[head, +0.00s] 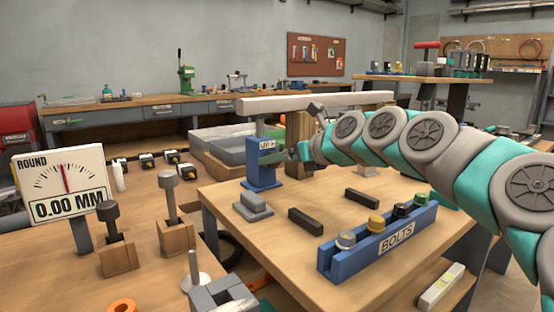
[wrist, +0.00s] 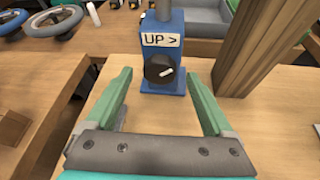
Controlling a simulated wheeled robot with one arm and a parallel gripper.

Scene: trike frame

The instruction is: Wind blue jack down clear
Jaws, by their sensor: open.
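The blue jack (head: 263,165) stands upright on the wooden table under the long grey beam (head: 315,102). In the wrist view the blue jack (wrist: 161,50) carries an "UP >" label and a black round knob (wrist: 159,69) with a white mark. My gripper (wrist: 165,95) is open, its two green fingers to either side of the knob in the picture and short of it, with nothing between them. In the head view my gripper (head: 305,150) is just right of the jack. Whether the jack's top touches the beam is too small to tell.
A wooden post (head: 299,145) stands close right of the jack. A grey block (head: 253,206), two dark bars (head: 305,221) and the blue bolts rack (head: 380,242) are on the same table. A dial sign (head: 62,183) reading 0.00 MM stands at left.

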